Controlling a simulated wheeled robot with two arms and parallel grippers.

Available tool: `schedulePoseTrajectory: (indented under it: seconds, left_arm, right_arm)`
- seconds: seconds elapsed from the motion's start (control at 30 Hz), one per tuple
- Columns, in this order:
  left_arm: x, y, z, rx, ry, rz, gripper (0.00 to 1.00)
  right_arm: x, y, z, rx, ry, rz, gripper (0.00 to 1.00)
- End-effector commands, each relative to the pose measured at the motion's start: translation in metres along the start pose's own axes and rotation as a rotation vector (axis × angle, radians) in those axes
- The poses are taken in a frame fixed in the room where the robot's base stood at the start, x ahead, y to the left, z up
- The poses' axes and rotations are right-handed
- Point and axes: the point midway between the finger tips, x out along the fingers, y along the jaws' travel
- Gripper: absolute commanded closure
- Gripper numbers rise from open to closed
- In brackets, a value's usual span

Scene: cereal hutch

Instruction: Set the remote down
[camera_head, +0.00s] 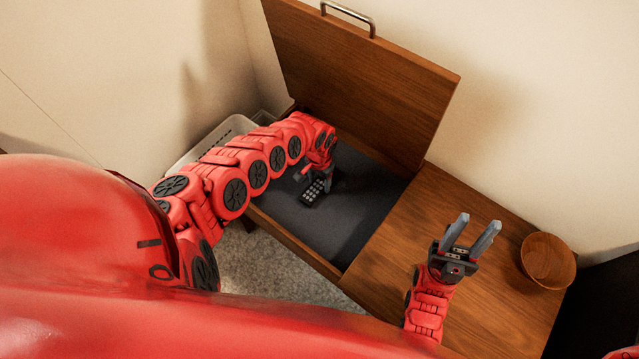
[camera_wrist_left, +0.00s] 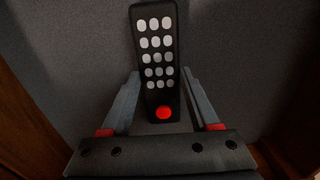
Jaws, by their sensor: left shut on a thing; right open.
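The remote (camera_head: 313,193) is black with rows of pale buttons and one red button, seen clearly in the left wrist view (camera_wrist_left: 157,60). My left gripper (camera_head: 316,178) reaches down into the open compartment and is shut on the remote, with one finger on each side of it near the red-button end. The remote is over the compartment's dark grey floor (camera_head: 352,222), close to it; I cannot tell whether it touches. My right gripper (camera_head: 472,232) is open and empty above the wooden top on the right.
The hutch's wooden lid (camera_head: 365,85) stands raised at the back, with a metal handle. A wooden bowl (camera_head: 547,262) sits on the hutch top (camera_head: 425,215) at the right. A pale basket (camera_head: 213,140) stands left of the compartment. Grey floor lies free around the remote.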

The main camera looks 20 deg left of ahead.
Motion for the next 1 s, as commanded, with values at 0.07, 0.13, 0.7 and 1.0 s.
schedulePoseTrajectory:
  seconds: [0.07,0.13,0.7,1.0]
  left_arm:
    - [0.006,0.001,0.000,0.000,0.000,0.000,1.00]
    - [0.004,0.000,0.000,0.001,0.000,-0.001,1.00]
    - [0.006,-0.001,0.000,0.000,0.001,-0.001,0.08]
    - [-0.018,-0.003,-0.002,-0.001,0.004,-0.003,0.08]
  right_arm:
    - [-0.003,0.000,0.001,0.000,0.000,0.000,0.55]
    - [-0.002,0.000,0.000,0.000,0.000,0.000,0.55]
    - [-0.003,0.000,0.001,0.000,0.000,0.000,0.55]
    - [0.009,0.000,-0.002,0.000,0.000,0.000,0.55]
